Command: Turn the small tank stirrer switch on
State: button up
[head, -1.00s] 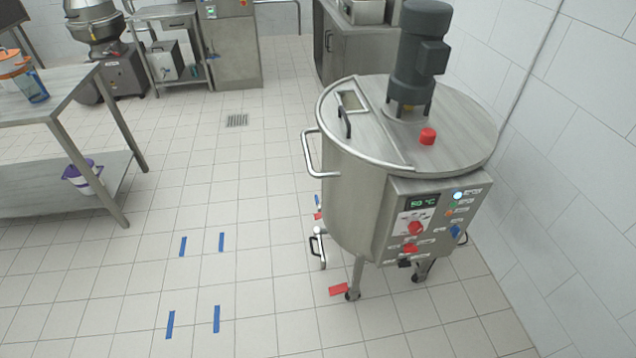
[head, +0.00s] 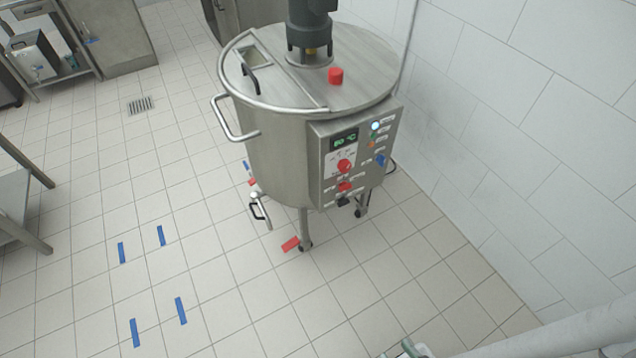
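The small tank (head: 275,150) is a steel cylinder on wheeled legs, with a dark motor (head: 308,30) on its lid. Its control panel (head: 328,190) faces the front right. The panel has a green-lit display (head: 344,139) reading a temperature, a red knob (head: 344,166) under it and a red switch (head: 345,186) lower down. A white lit lamp, small coloured lamps and a blue part (head: 380,160) are at its right. The labels are too small to read, so I cannot tell which is the stirrer switch. Only a sliver of what seems my gripper (head: 411,350) shows at the bottom edge, apart from the tank.
A red button (head: 335,75) stands on the lid. A tiled wall is close on the right. A steel table (head: 18,205) is at the left edge. Floor before the tank is clear.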

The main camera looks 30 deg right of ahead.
aim_at(342, 201)
jog(key=i+z, duration=0.1)
jog(key=z, duration=0.3)
jog(key=i+j+z, duration=0.1)
jog(key=z, duration=0.25)
jog(key=i+j+z, duration=0.1)
jog(key=z, duration=0.3)
jog(key=k+j, duration=0.05)
jog(key=j, duration=0.05)
